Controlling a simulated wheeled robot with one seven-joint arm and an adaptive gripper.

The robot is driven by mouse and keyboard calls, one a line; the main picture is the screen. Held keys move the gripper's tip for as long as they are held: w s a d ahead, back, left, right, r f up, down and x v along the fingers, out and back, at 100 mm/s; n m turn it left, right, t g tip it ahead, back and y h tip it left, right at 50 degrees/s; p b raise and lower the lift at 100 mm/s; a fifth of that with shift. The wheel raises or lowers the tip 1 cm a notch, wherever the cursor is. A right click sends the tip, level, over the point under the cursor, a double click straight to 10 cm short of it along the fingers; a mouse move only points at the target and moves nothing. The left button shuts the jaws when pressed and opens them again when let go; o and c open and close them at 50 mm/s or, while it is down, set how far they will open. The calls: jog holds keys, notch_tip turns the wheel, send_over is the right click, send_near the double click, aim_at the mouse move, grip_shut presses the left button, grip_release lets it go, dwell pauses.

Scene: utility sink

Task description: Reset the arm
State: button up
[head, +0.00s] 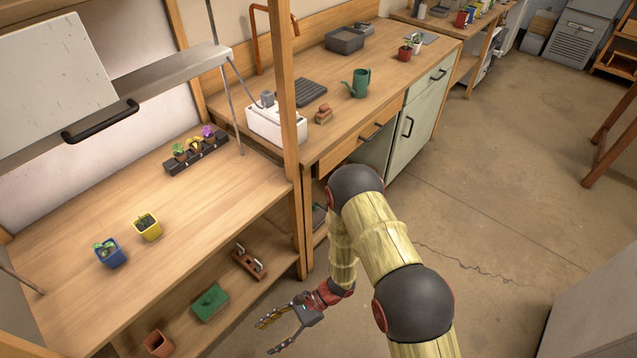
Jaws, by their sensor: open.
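My gripper (277,332) is open and empty, its two fingers spread and pointing to the lower left. It shows in front of the lower shelf's right end, below the level of the wooden worktop. My arm is bent, with a dark elbow joint high and the forearm hanging down to the gripper. No held thing shows between the fingers.
The worktop (75,217) bears a blue pot (111,256), a yellow pot (149,230) and a dark plant tray (184,162). A wooden post (291,140) stands behind my arm. The lower shelf holds a green box (209,303). Floor (500,220) at right is clear.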

jog(key=w+d+r+n+t+h, duration=0.1)
jog(key=d+r+n+t+h, duration=0.2)
jog(key=d+r, duration=0.75)
jog(key=d+r+n+t+h+p, duration=0.1)
jog(key=d+r+n+h, duration=0.45)
jog(key=r, duration=0.75)
jog(key=w+d+r+n+t+h, duration=0.15)
jog(key=d+r+n, duration=0.35)
jog(key=d+r, duration=0.6)
jog(key=s+d+r+t, duration=0.1)
jog(key=d+r+t, duration=0.2)
jog(key=r, duration=0.5)
jog(key=s+d+r+t+h+p, duration=0.1)
jog(key=s+d+r+t, duration=0.1)
jog(key=r, duration=0.7)
jog(key=shift+s+d+m+t+h, duration=0.15)
jog(key=shift+d+m+t+h, duration=0.2)
jog(key=shift+d+t, duration=0.4)
